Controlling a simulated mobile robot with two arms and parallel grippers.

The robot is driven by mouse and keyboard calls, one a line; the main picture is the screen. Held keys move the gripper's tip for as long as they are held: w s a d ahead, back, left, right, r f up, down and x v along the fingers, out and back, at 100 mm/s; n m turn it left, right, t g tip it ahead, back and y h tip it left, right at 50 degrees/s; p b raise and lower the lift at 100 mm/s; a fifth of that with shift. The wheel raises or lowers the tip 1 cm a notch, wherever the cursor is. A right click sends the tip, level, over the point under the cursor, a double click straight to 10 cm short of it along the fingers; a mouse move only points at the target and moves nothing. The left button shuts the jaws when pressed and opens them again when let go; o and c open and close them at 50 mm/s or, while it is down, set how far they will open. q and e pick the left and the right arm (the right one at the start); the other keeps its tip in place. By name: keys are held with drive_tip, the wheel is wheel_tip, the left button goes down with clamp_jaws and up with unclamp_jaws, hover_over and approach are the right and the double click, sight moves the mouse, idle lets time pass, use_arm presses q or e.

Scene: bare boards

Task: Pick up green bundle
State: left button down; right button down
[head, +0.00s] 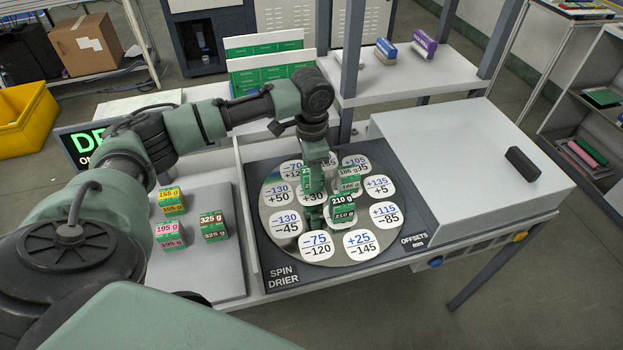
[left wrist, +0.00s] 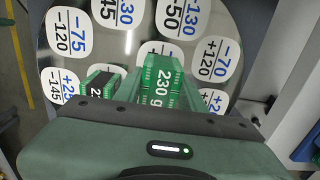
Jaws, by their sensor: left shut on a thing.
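A green bundle of boards (left wrist: 163,80) marked 230 g shows in the left wrist view, between the fingers of my left gripper (left wrist: 160,98). In the head view my left gripper (head: 313,188) points down over the round drum plate (head: 287,247) of the spin drier, shut on this bundle and mostly hiding it. A bundle with a black label, 210 g (head: 343,208), stands close to its right. Another bundle (head: 348,178) stands just behind that one. I cannot tell whether the held bundle touches the plate. My right gripper is not in view.
On the grey tray (head: 228,278) at the left stand bundles with yellow (head: 171,200), pink (head: 170,236) and brown (head: 213,226) labels. White offset labels cover the plate.

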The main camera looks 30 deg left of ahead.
use_arm(q)
wheel_tip(320, 180, up, 17)
drive_tip(key=shift+r, duration=0.2)
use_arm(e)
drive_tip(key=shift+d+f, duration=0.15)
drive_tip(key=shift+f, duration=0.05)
